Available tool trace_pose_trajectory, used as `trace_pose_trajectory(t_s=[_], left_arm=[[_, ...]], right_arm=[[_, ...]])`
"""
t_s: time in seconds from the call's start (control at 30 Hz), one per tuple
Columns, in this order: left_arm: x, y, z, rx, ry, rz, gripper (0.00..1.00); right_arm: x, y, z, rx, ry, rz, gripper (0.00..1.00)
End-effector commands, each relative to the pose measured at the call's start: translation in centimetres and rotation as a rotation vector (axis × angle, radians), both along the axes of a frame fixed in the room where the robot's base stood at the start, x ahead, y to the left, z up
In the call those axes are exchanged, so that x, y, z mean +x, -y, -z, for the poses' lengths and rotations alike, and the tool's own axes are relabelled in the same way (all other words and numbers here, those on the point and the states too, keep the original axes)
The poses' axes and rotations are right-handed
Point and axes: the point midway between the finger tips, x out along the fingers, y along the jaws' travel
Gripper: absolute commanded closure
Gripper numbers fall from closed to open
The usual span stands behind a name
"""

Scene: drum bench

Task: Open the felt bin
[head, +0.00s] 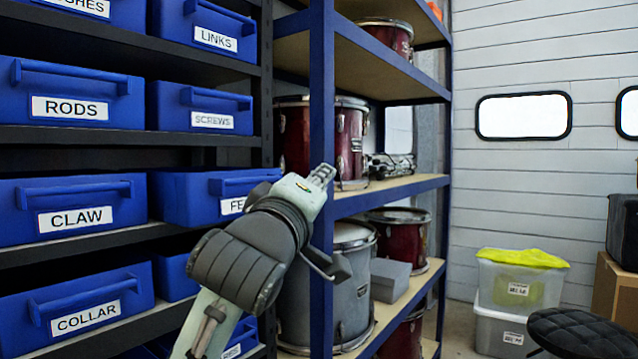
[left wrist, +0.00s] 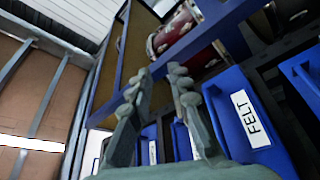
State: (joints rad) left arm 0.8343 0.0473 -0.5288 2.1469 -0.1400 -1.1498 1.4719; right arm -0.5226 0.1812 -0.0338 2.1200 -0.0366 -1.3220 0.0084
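The felt bin (head: 188,203) is a blue drawer bin on the black rack, right of the claw bin. In the head view its label shows only "FE"; my left arm hides the rest. Its front right end overlaps the rack post, and it appears to stick out further than the screws bin above. In the left wrist view the felt bin (left wrist: 222,121) shows its full label, right of the fingers. My left gripper (head: 322,174) is just right of the bin's front, its fingers (left wrist: 159,72) apart with nothing between them. I see no contact with the handle. My right gripper is not in view.
Other blue bins, such as claw (head: 30,194), collar (head: 40,315) and screws (head: 166,105), fill the rack. A blue shelf post (head: 322,100) stands close behind my left gripper, with drums (head: 352,143) on its shelves. Clear tubs (head: 505,285) stand at the right.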

Motion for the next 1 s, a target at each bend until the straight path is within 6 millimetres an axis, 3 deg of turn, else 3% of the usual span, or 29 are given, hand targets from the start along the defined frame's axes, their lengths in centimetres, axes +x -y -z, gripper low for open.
trace_pose_trajectory(t_s=[0.13, 0.3, 0.73, 0.87, 1.0], left_arm=[[-0.02, -0.01, 0.01, 0.000, 0.000, 0.000, 0.82], [-0.03, -0.02, 0.02, 0.000, 0.000, 0.000, 1.00], [-0.04, -0.03, 0.02, 0.000, 0.000, 0.000, 0.99], [-0.04, -0.03, 0.02, 0.000, 0.000, 0.000, 0.83], [-0.04, -0.03, 0.02, 0.000, 0.000, 0.000, 0.82]], right_arm=[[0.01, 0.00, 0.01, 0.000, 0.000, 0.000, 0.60], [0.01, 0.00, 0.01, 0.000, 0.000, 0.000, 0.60], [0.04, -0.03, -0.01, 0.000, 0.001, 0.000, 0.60], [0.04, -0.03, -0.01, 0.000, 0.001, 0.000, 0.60], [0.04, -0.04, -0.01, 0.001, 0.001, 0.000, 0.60]])
